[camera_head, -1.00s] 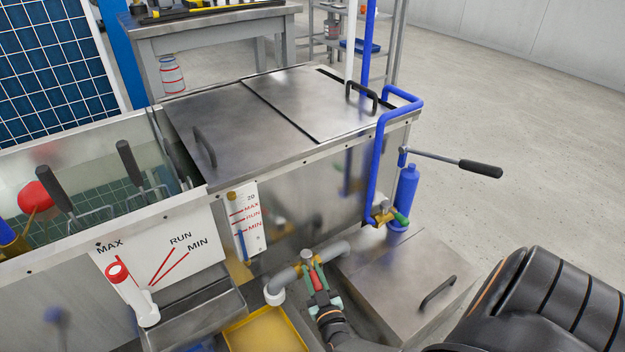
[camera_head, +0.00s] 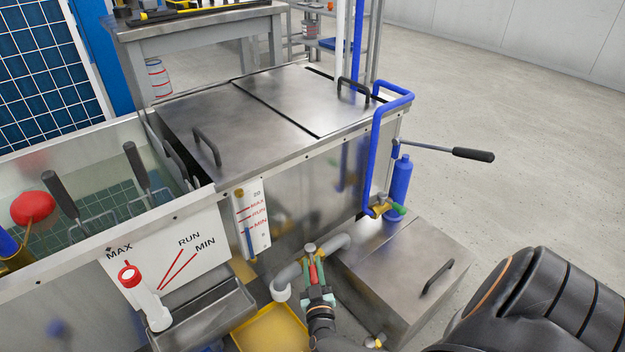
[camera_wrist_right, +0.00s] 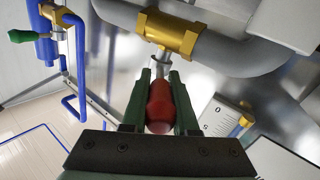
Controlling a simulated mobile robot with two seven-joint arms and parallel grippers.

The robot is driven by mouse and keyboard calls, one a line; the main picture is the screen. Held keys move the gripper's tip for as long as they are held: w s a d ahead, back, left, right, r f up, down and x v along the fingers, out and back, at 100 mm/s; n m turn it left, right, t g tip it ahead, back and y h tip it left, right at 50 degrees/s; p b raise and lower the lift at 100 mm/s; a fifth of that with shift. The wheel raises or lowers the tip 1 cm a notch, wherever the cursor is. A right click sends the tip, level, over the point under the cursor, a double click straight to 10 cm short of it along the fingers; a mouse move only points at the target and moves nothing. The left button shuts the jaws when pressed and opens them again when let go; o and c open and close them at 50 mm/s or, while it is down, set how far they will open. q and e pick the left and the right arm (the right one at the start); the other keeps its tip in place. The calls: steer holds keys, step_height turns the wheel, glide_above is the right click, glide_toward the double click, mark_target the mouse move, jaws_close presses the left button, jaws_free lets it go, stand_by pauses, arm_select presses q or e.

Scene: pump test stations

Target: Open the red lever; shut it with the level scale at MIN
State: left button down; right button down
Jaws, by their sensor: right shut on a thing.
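The red lever (camera_head: 313,270) belongs to a brass valve on the grey pipe (camera_head: 335,243). It points towards me, crosswise to the pipe. My right gripper (camera_head: 316,282) is shut on it; in the right wrist view the red grip (camera_wrist_right: 160,106) sits between the green fingers, below the brass valve body (camera_wrist_right: 168,36). The level scale (camera_head: 251,215) with MAX, RUN and MIN marks is on the tank front. The top of its blue column appears near the MIN mark; I cannot tell exactly. In the right wrist view the scale (camera_wrist_right: 222,120) shows only partly. My left gripper is not in view.
A yellow tray (camera_head: 272,331) lies below the pipe outlet. A white tube with a red ring (camera_head: 146,293) stands before the MAX/RUN/MIN panel. A metal box (camera_head: 400,265) and a blue bottle (camera_head: 401,180) are right of the pipe. A black-gripped lever (camera_head: 472,154) juts out above.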

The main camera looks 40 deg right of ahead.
steer(key=shift+w, duration=0.1)
stand_by(0.5)
steer(key=c, duration=0.7)
jaws_free()
